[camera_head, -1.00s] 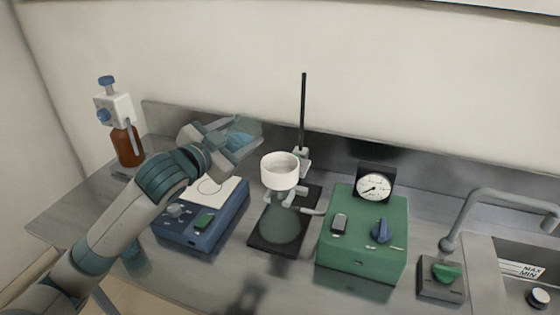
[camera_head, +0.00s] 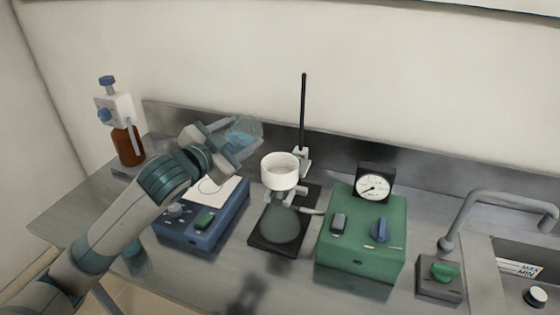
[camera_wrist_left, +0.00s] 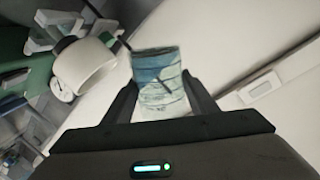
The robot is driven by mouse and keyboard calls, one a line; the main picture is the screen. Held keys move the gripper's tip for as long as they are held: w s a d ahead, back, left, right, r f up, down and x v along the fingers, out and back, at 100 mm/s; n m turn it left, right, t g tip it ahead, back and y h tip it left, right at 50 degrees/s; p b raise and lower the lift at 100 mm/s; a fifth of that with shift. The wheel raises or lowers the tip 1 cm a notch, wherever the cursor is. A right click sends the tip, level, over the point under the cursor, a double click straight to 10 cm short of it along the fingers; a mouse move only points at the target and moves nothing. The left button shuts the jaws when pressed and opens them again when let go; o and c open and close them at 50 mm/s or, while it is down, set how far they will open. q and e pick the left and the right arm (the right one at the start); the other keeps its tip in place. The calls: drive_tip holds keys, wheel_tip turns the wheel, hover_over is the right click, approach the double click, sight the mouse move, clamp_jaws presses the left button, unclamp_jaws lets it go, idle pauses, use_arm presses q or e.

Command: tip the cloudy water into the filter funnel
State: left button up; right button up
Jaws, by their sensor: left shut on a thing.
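My left gripper (camera_head: 225,138) is shut on a clear beaker (camera_head: 246,131) of bluish water. It holds the beaker in the air, to the left of and a little above the white filter funnel (camera_head: 280,171). The beaker looks tilted towards the funnel. In the left wrist view the beaker (camera_wrist_left: 162,88) sits between the two fingers (camera_wrist_left: 160,100), with the funnel (camera_wrist_left: 86,68) to its left and apart from it. The funnel sits on a clear flask (camera_head: 281,223) at a stand with a black rod (camera_head: 303,110). I see no stream of water. My right gripper is not in view.
A blue stirrer box (camera_head: 200,228) stands below my left arm. A green pump box (camera_head: 362,240) with a gauge (camera_head: 373,187) stands right of the flask. A brown bottle (camera_head: 127,146) is at the back left, a sink with a tap (camera_head: 490,200) at the right.

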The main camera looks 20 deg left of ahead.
use_arm(q)
drive_tip(key=shift+d+f+m+y+p, duration=0.1)
drive_tip(key=shift+m+y+p, duration=0.3)
drive_tip(key=shift+m+p, duration=1.1)
idle(2.5)
drive_tip(key=shift+d+f+m+y+p, duration=0.35)
drive_tip(key=shift+m+p, duration=0.55)
drive_tip(key=shift+p, duration=0.95)
idle(2.2)
